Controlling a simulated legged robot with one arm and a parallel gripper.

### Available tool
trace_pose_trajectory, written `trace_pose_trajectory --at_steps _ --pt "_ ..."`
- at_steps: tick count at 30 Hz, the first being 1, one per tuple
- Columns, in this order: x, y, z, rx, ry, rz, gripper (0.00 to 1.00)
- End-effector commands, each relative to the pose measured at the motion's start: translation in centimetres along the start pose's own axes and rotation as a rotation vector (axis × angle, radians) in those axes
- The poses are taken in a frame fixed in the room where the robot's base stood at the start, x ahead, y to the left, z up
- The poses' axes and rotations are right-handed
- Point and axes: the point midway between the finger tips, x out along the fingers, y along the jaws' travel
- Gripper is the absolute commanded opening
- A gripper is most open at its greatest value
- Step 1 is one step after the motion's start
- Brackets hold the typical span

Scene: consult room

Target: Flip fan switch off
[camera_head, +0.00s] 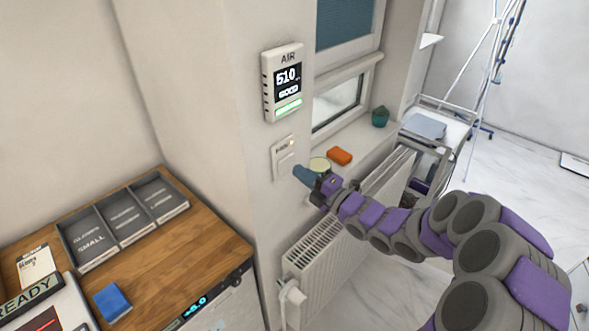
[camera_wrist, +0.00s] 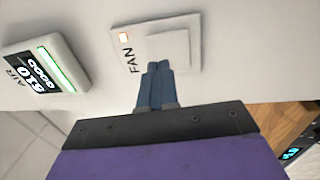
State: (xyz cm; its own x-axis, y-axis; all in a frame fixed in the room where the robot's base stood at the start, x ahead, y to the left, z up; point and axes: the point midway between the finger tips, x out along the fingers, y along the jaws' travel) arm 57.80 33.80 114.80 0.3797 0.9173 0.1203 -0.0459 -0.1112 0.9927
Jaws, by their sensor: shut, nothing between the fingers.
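The fan switch (camera_head: 283,158) is a white wall plate below the air monitor. In the wrist view the switch plate (camera_wrist: 158,48) carries the word FAN, a lit orange-red indicator and a square rocker (camera_wrist: 172,46). My gripper (camera_head: 298,172) is shut and empty, its blue fingertips just to the lower right of the plate in the head view. In the wrist view the fingertips (camera_wrist: 158,68) overlap the rocker's lower edge. I cannot tell whether they touch it.
The air monitor (camera_head: 283,82) reads 510 and GOOD. A radiator (camera_head: 318,240) stands below the windowsill, which holds an orange block (camera_head: 339,155) and a teal pot (camera_head: 380,116). A wooden-topped cabinet (camera_head: 165,245) with a glove tray (camera_head: 75,262) and a blue block (camera_head: 112,302) is at left.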

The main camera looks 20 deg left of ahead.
Motion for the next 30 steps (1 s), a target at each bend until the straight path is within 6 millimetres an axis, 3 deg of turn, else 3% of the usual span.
trace_pose_trajectory --at_steps 10,30 --pt "2.8 0.0 0.0 -0.001 0.000 0.000 0.00" --pt "3.3 0.1 0.0 -0.001 0.003 -0.017 0.00"
